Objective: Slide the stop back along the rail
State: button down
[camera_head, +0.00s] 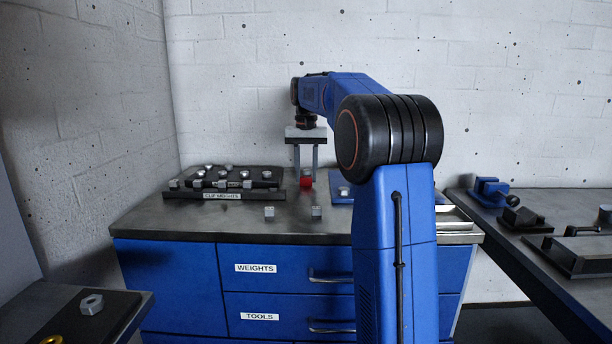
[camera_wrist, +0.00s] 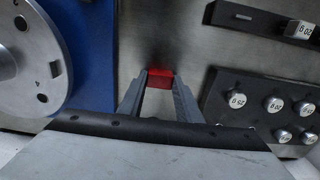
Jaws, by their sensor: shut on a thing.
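My gripper (camera_head: 306,172) points straight down over the grey bench top. Its two fingers are shut on a small red block (camera_head: 306,182), which also shows between the fingertips in the wrist view (camera_wrist: 160,79). The block is low, at or just above the bench surface; I cannot tell whether it touches. No rail is clearly visible under or beside the block, and I cannot tell whether the block is the stop.
A dark clip-weights tray (camera_head: 181,194) with several silver weights stands left of my gripper. Two loose grey pieces (camera_head: 269,213) (camera_head: 316,212) lie in front. A silver disc (camera_wrist: 30,58) is over a blue plate (camera_wrist: 91,50). Another bench (camera_head: 520,252) stands right.

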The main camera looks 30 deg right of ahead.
aim_at(306, 177)
jog(key=c, duration=1.3)
grip_release()
jog(key=shift+r, duration=0.1)
notch_tip(306, 177, up, 17)
jog(key=shift+r, duration=0.15)
